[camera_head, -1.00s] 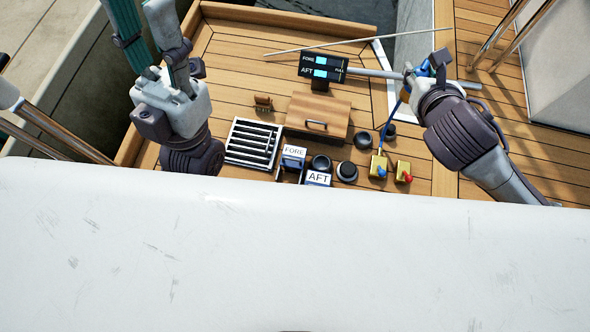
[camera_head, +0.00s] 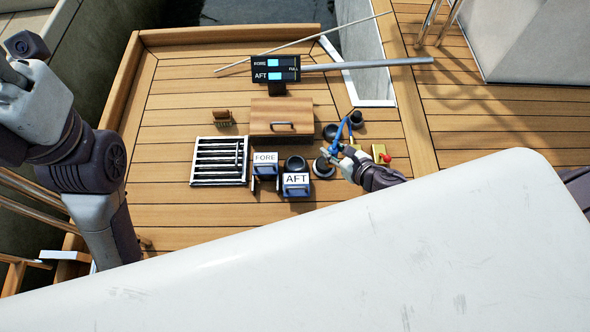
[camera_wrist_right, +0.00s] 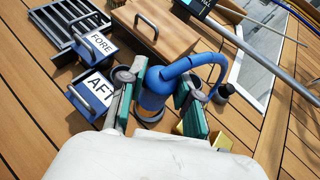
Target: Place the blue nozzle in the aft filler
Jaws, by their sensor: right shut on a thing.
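The blue nozzle (camera_wrist_right: 155,92) stands between the green-padded fingers of my right gripper (camera_wrist_right: 158,98), shut on it. In the head view my right gripper (camera_head: 338,155) is low beside the black round fillers, with the blue nozzle and hose (camera_head: 343,130) showing by it.
A blue box labelled FORE (camera_head: 265,160), a slatted grate (camera_head: 219,168) and a wooden hatch with a handle (camera_head: 280,116) are on the deck to the left. A yellow block (camera_head: 380,152) with a red knob stands right of the gripper. The fuel display (camera_head: 275,69) is behind.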

